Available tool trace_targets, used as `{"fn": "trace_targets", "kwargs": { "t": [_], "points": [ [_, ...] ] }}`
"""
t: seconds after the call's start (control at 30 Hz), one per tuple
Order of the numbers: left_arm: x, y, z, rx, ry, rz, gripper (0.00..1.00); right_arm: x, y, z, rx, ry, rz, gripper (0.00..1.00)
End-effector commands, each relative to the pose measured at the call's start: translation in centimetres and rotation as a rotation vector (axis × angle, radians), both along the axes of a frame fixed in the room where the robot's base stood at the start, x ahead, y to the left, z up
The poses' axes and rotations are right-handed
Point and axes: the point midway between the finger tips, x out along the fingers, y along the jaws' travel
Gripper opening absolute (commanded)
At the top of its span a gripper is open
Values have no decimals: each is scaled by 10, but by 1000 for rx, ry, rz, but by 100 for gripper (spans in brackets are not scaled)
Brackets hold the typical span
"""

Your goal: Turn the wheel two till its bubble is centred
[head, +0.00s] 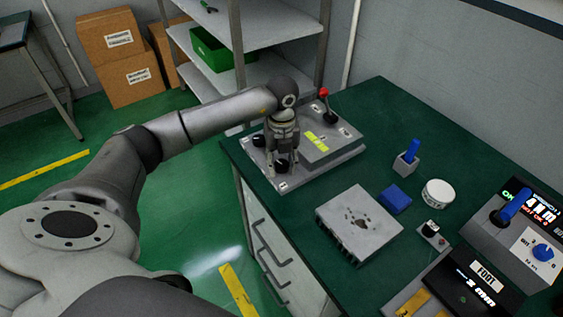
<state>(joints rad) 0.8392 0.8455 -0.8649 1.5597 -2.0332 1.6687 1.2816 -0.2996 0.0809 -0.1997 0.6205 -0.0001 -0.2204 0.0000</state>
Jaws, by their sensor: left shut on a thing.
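The levelling device (330,155) is a grey plate with a raised block on the table's far left corner. Yellow-green bubble vials (317,141) lie on it; their bubbles are too small to make out. My left gripper (282,164) points down over the plate's left front part, shut on a black wheel (281,166) that shows between its fingers. The wheel's number is not readable. My gripper and wrist hide part of the plate behind. A lever with a red ball (323,92) stands at the plate's back. My right gripper is not in view.
A grey block with holes (358,222) stands in front of the device. To the right are a blue-handled holder (407,160), a blue block (396,199), a white round tin (438,193) and a control box (520,235). Green table top is clear behind these.

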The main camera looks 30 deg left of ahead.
Motion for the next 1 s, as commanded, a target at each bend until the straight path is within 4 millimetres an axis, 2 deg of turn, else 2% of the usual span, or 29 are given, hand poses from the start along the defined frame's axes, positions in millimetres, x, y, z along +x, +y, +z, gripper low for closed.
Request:
{"fn": "trace_targets", "kwargs": {
  "t": [0.2, 0.5, 1.0],
  "points": [
    [1, 1, 1, 1, -3, 168, 12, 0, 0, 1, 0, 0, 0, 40],
    [1, 1, 1, 1, -4, 313, 12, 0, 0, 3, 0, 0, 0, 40],
    [2, 1, 1, 0, -4, 359, 12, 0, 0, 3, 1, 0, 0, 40]
  ]
}}
